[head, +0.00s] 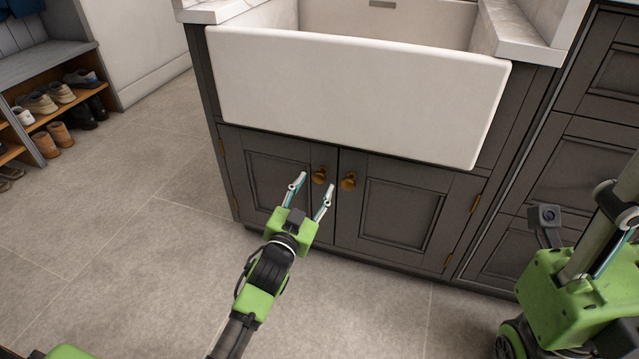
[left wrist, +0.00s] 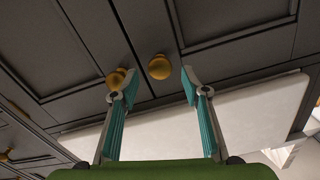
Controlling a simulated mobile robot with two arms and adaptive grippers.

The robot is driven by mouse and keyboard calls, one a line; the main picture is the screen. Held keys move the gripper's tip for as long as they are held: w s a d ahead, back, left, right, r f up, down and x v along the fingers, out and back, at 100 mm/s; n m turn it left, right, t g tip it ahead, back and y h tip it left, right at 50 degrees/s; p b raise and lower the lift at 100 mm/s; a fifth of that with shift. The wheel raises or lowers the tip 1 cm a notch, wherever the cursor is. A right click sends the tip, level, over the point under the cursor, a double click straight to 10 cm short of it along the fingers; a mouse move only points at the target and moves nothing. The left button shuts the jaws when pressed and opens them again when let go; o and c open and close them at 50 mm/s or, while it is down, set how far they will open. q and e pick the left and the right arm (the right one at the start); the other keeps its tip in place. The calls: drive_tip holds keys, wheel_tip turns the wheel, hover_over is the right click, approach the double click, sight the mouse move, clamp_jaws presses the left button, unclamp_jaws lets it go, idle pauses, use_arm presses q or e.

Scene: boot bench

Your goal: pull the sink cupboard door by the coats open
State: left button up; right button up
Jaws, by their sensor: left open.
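The sink cupboard has two dark grey panel doors below a white sink. The left door (head: 272,180), on the side of the coats, is closed and carries a brass knob (head: 319,175) near its right edge. My left gripper (head: 316,187) is open and empty, pointing at this knob. In the left wrist view, which is turned over, the knob (left wrist: 159,67) shows between the open fingers, with no contact visible. The right door (head: 395,205) is also closed; its knob (head: 348,181) shows beside one finger. My right gripper (head: 612,232) is partly in view at the right edge; its fingertips are unclear.
The white sink (head: 350,95) juts out above the doors. Grey drawers (head: 580,165) stand to the right. A shoe bench (head: 45,70) with several shoes and blue coats (head: 22,6) are at the far left. The tiled floor (head: 130,230) before the left door is clear.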

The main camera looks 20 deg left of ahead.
sight(318, 180)
use_arm(q)
drive_tip(key=shift+w+d+b, duration=0.1)
drive_tip(key=shift+w+b, duration=0.65)
drive_tip(key=shift+w, duration=1.6)
clamp_jaws()
